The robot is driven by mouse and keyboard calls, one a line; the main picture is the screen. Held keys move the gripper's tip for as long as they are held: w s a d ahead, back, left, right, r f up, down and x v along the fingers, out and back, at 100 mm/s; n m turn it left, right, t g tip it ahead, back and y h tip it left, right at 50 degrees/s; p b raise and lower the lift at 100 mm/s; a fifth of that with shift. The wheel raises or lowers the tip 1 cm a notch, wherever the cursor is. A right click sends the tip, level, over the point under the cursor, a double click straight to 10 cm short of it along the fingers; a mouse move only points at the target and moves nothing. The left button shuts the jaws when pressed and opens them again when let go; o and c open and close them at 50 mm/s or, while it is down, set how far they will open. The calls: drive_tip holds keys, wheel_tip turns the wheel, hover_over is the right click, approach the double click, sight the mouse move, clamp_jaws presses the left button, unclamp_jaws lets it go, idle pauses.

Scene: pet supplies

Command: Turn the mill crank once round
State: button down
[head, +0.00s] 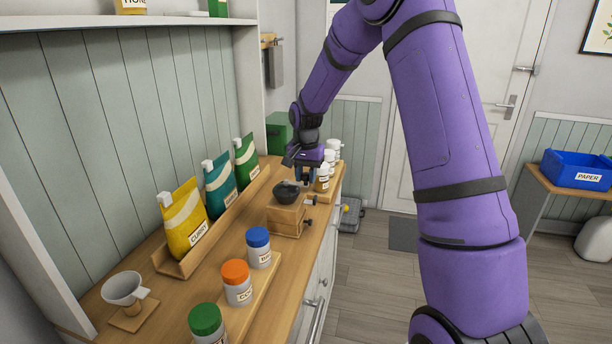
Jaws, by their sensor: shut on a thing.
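The mill has a wooden box body (286,217) with a dark bowl (286,194) on top, and stands on the wooden counter. A small dark knob sticks out at the right of its box. My gripper (304,180) points down just above and behind the bowl's right side. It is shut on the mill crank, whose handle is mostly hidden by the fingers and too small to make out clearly.
Small white jars (332,152) and an amber-labelled bottle (322,180) stand close beside and behind my gripper. Bags in a wooden rack (212,228) line the wall side. Lidded jars (237,283) stand in front, and a white funnel cup (124,289) is at front left.

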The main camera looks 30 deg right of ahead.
drive_tip(key=a+m, duration=0.1)
drive_tip(key=m, duration=0.1)
drive_tip(key=s+a+m, duration=0.1)
drive_tip(key=m, duration=0.2)
drive_tip(key=a+m, duration=0.1)
drive_tip(key=m, duration=0.1)
drive_tip(key=shift+s+a+m, duration=0.3)
drive_tip(key=shift+a, duration=0.1)
drive_tip(key=a+m, duration=0.1)
drive_tip(key=m, duration=0.2)
drive_tip(key=shift+a, duration=0.4)
drive_tip(key=shift+w+a+m, duration=0.15)
drive_tip(key=shift+a+m, duration=0.2)
drive_tip(key=shift+m, duration=0.4)
drive_tip(key=shift+w+a+m, duration=0.1)
drive_tip(key=shift+a+m, duration=0.2)
drive_tip(key=shift+m, duration=0.45)
drive_tip(key=c, duration=0.8)
unclamp_jaws()
wheel_tip(320, 180, up, 11)
drive_tip(key=shift+f, duration=0.1)
